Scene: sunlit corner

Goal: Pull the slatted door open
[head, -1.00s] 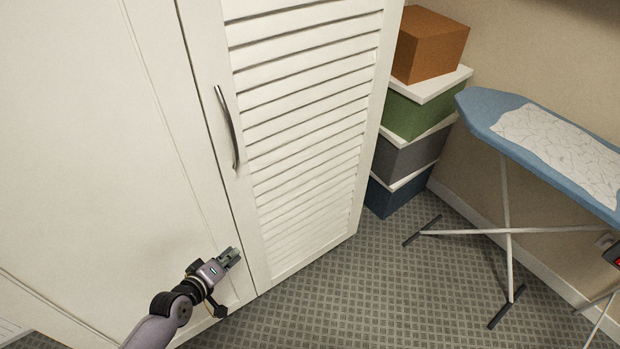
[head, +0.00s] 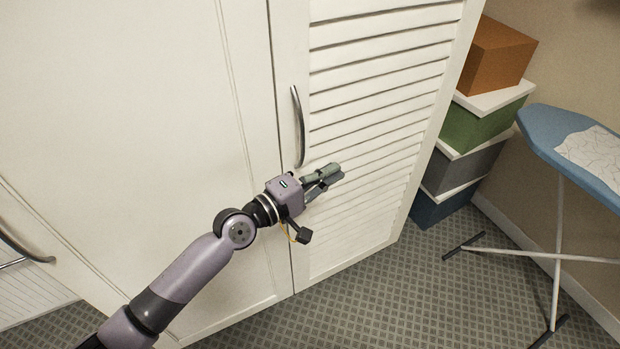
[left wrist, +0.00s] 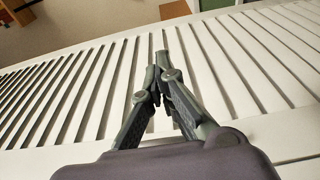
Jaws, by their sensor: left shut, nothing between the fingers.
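The white slatted door (head: 375,110) is closed in the head view, with a curved metal handle (head: 298,126) upright near its left edge. My left gripper (head: 338,173) is in front of the door, just below and to the right of the handle. Its fingers are shut and hold nothing. In the left wrist view the shut fingers (left wrist: 160,65) point along the slats (left wrist: 75,85); the handle is not visible there. I cannot tell whether the fingers touch the slats. My right gripper is not in view.
A plain white panel (head: 130,100) is left of the door, with another handle (head: 22,245) at far left. Stacked boxes, orange (head: 497,55) on top, stand right of the cabinet. An ironing board (head: 575,140) is at the right. Patterned floor (head: 400,300) is clear in front.

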